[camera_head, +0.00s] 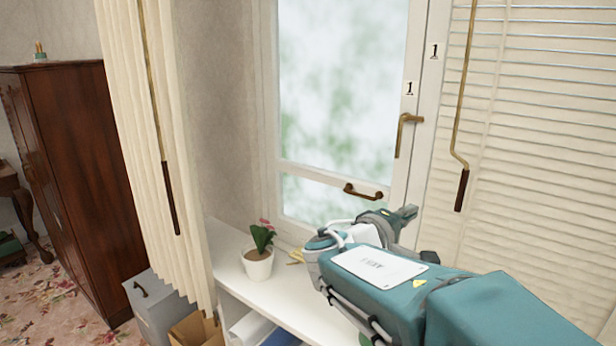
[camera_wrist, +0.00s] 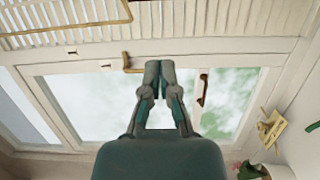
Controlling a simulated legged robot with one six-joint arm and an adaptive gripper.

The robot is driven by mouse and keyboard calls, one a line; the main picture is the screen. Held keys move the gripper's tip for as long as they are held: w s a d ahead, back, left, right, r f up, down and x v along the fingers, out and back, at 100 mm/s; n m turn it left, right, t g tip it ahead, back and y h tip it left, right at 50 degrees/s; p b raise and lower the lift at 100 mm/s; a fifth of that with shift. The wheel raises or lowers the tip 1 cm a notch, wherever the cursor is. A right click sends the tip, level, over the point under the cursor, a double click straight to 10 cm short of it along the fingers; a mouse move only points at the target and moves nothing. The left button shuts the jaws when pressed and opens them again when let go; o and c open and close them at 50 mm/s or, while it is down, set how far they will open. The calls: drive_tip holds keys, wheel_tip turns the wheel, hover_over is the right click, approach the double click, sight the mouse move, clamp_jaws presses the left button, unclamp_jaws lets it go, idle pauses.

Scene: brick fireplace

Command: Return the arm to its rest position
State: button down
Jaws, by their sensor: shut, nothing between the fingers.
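My gripper (camera_head: 405,214) is at the end of my teal arm, in front of the lower part of the window, just right of and below the brown pull handle (camera_head: 362,191). In the wrist view my gripper (camera_wrist: 160,68) has its two fingers together at the tips, with nothing between them. The brass lever handle (camera_head: 407,130) on the window frame is above my gripper in the head view. It also shows beside the fingertips in the wrist view (camera_wrist: 130,65). I cannot tell how far the fingertips are from the frame.
A potted plant (camera_head: 258,262) stands on the white shelf (camera_head: 270,292), left of my arm. A small brass piece (camera_head: 295,257) is near it. A cream curtain (camera_head: 160,150) hangs left, blinds (camera_head: 535,150) right. A dark wardrobe (camera_head: 75,170) and grey bin (camera_head: 155,302) are further left.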

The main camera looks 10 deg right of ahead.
drive_tip(key=s+f+m+g+y, duration=0.4)
drive_tip(key=s+f+y, duration=0.4)
drive_tip(key=s, duration=0.4)
drive_tip(key=s+a+f+m+y, duration=0.1)
drive_tip(key=s+a+f+y, duration=0.2)
drive_tip(key=a, duration=0.3)
drive_tip(key=s+a+f+y, duration=0.3)
drive_tip(key=s+a+y, duration=0.1)
drive_tip(key=a, duration=0.3)
drive_tip(key=shift+a+f+m+t+y, duration=0.25)
drive_tip(key=shift+f+m+t+y, duration=0.05)
drive_tip(key=shift+m+t+y, duration=0.1)
